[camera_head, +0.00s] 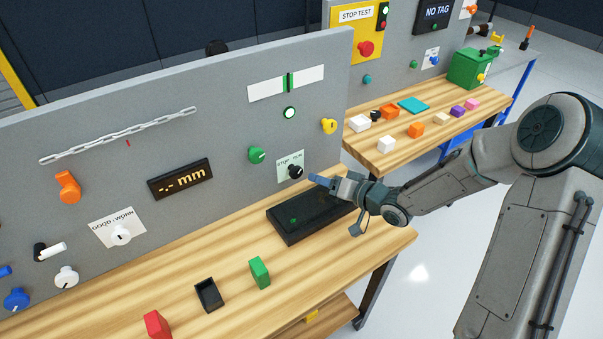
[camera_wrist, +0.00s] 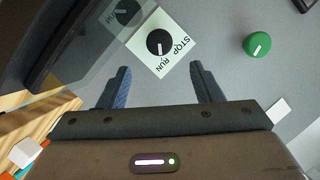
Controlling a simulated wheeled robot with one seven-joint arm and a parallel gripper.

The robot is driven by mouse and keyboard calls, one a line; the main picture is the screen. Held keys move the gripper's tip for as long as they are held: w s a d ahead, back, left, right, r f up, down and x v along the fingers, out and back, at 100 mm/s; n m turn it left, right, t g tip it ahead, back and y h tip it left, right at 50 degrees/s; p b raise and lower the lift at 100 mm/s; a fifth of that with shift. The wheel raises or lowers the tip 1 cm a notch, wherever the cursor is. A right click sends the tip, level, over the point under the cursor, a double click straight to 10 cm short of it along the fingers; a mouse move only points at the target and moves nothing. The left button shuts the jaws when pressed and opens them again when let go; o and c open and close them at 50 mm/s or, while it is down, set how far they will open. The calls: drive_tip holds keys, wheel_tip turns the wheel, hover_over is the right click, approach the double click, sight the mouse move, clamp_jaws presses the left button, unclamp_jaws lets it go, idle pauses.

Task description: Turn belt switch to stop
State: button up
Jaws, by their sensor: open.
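The belt switch (camera_head: 296,171) is a black knob on a pale plate marked STOP and RUN, on the grey panel (camera_head: 215,120). In the wrist view the black knob (camera_wrist: 160,43) lies ahead of the fingers, its white line pointing along the picture's vertical. My gripper (camera_head: 318,179) is just right of the switch in the head view. In the wrist view my gripper (camera_wrist: 160,88) is open, with its two blue fingers apart and nothing between them. The knob appears beyond the fingertips, and I see no contact.
A green knob (camera_head: 257,155) and yellow knob (camera_head: 329,126) are on the panel near the switch. A black tray (camera_head: 290,222) lies on the wooden bench below my gripper. A green block (camera_head: 260,272), small black box (camera_head: 208,294) and red block (camera_head: 157,324) are near the front.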

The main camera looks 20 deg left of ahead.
sight(299, 172)
drive_tip(key=x, duration=0.9)
drive_tip(key=shift+w+a+f+p, duration=0.1)
drive_tip(key=shift+p, duration=0.2)
drive_tip(key=c, duration=1)
